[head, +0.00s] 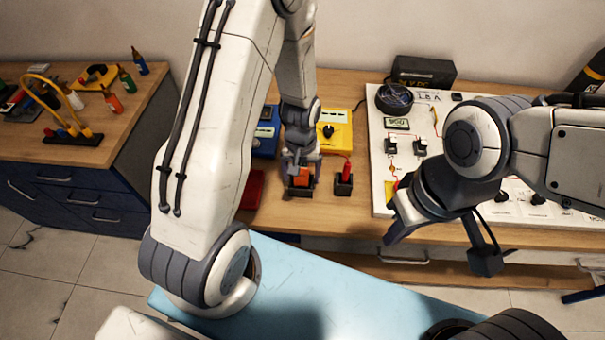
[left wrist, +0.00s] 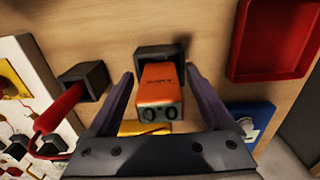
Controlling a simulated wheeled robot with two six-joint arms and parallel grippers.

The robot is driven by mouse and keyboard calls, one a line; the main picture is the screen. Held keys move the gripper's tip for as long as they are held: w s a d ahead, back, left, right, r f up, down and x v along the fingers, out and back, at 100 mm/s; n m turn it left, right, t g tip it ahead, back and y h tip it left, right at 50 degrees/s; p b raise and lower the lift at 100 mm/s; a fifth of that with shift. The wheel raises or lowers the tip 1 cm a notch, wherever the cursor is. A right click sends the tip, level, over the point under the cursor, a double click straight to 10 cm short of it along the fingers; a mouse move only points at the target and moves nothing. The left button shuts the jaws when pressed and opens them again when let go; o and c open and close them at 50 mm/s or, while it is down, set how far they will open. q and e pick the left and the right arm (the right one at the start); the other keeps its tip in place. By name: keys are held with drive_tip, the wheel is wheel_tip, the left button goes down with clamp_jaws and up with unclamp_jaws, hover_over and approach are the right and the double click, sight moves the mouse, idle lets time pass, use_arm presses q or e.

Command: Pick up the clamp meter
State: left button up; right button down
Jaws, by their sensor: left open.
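An orange block-shaped device, apparently the clamp meter (left wrist: 160,91), stands in a square black holder (left wrist: 150,56) on the wooden bench; it has dark lettering and two round dark sockets on its near end. In the head view the orange device (head: 302,180) shows below my left gripper (head: 300,165). My left gripper is open, with one finger on each side of the device in the left wrist view; a gap shows at each side. My right gripper (head: 396,222) is at the right, over the bench's front edge, away from the device; its jaw opening is unclear.
A second black holder (head: 343,184) with a red probe (head: 346,170) stands just right. A red tray (head: 250,189) and blue box (head: 266,138) are left, a yellow meter (head: 334,130) behind. A white panel (head: 378,155) with components fills the right side.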

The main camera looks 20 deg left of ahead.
use_arm(q)
clamp_jaws()
drive_tip(key=shift+r, duration=0.15)
